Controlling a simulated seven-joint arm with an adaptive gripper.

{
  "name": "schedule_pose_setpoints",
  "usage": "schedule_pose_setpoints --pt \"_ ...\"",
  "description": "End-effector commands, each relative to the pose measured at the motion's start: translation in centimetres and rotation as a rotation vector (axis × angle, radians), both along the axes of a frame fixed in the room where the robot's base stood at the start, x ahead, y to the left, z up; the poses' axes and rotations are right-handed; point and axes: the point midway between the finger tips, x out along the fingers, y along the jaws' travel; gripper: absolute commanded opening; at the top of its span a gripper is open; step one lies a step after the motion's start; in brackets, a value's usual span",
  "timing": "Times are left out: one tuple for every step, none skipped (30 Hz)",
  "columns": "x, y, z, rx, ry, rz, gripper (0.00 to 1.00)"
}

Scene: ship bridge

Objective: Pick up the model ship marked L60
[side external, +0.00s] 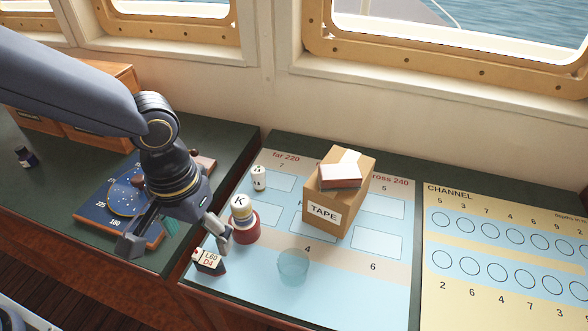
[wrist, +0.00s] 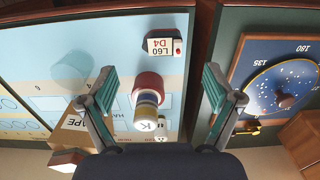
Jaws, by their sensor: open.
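The model ship marked L60 D4 (side external: 209,262) is a small dark-hulled piece with a white label block and a small red-and-white part at one end. It sits near the front left corner of the light blue chart. In the wrist view the ship (wrist: 162,47) lies at top centre, its label upside down, beyond the fingertips. My gripper (side external: 176,238) is open and empty, above the left edge of the chart. In the wrist view its teal-padded fingers (wrist: 160,76) are wide apart, with the ship's position between their lines. Nothing is held.
A red, white and dark piece marked K (side external: 243,224) stands close behind the ship. A TAPE box (side external: 325,212), a small white cylinder (side external: 259,178) and a translucent blue round object (side external: 293,266) are on the chart. A blue dial board (side external: 95,212) lies left, across a gap.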

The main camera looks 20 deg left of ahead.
Motion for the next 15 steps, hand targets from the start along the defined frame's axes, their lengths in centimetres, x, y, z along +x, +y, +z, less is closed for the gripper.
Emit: schedule_pose_setpoints --pt "-0.1 0.1 -1.1 0.004 0.005 0.0 0.9" --pt "-0.1 0.1 -1.6 0.003 0.004 0.0 0.9" --pt "0.0 0.1 -2.1 0.002 0.003 0.001 0.9" --pt "0.0 0.1 -2.5 0.002 0.003 0.001 0.9" --pt "0.0 0.1 -2.7 0.001 0.002 0.001 0.9" --pt "0.0 0.1 -3.0 0.001 0.001 0.001 0.9" --pt "0.0 0.1 -3.2 0.001 0.001 0.001 0.9" --pt "0.0 0.1 -3.3 0.001 0.001 0.001 0.9" --pt "0.0 0.1 -3.6 0.001 0.001 0.001 0.9" --pt "0.1 0.1 -3.9 0.001 0.001 0.001 0.9" --pt "0.1 0.2 -4.3 0.002 0.002 0.002 0.9" --pt "0.2 0.2 -5.0 0.003 0.003 0.002 0.9" --pt "0.3 0.3 -5.5 0.003 0.003 0.002 0.9" --pt "0.3 0.3 -6.0 0.003 0.004 0.002 0.9" --pt "0.4 0.3 -6.6 0.003 0.003 0.002 0.9"
